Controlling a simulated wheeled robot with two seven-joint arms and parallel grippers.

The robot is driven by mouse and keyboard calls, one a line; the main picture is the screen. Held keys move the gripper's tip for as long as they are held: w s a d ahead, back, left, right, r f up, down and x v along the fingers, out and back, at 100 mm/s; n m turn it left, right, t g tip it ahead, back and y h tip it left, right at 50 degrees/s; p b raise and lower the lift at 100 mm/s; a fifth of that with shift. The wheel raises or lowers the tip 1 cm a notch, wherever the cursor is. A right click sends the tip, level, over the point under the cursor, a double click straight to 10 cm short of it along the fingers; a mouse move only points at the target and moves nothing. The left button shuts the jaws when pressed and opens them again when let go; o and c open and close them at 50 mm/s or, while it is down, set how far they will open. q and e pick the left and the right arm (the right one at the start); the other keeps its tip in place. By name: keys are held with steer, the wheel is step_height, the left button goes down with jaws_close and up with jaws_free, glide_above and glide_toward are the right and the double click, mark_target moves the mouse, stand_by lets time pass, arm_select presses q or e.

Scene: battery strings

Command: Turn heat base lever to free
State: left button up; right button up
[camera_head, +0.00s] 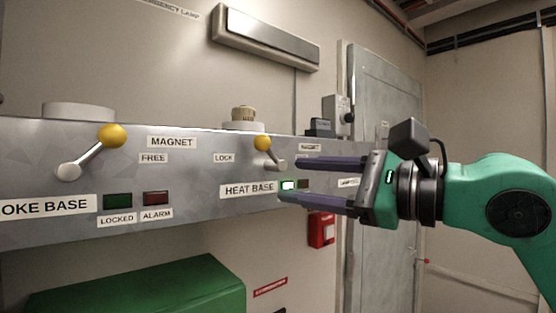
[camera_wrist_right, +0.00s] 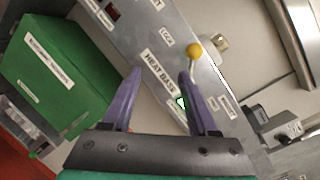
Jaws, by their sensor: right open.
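The heat base lever has a yellow ball (camera_head: 262,143) on a short metal arm and leans up and left, toward the LOCK label (camera_head: 224,158). The same yellow ball shows in the wrist view (camera_wrist_right: 193,49), just beyond the right-hand finger. The HEAT BASE label (camera_head: 248,189) sits below the lever beside a lit green lamp (camera_head: 288,185). My right gripper (camera_head: 288,180) is open and empty, with its purple fingers in front of the panel at the lever's lower right. The ball appears outside the jaws. The heat base's FREE label is not visible in the head view. My left gripper is not in view.
A second yellow-ball lever (camera_head: 111,135) on the left leans up-right toward its FREE label (camera_head: 153,158); its lamps are dark. A green box (camera_head: 140,290) stands below the grey panel (camera_head: 200,205). A red wall box (camera_head: 321,230) lies below my gripper.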

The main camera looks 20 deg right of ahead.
mark_target(283, 166)
steer(key=d+r+t+h, duration=0.2)
steer(key=d+h, duration=0.2)
steer(key=d, duration=0.2)
steer(key=shift+m, duration=0.3)
steer(key=p+x, duration=0.2)
steer(key=x, duration=0.2)
steer(key=p+x, duration=0.2)
steer(key=x, duration=0.3)
steer(key=p+x, duration=0.2)
steer(key=x, duration=0.2)
steer(key=shift+a+f, duration=0.3)
steer(key=shift+a, duration=0.1)
steer(key=shift+w+a+f, duration=0.1)
steer(key=shift+w+f, duration=0.05)
steer(key=shift+w, duration=0.2)
steer(key=shift+s, duration=0.1)
jaws_close()
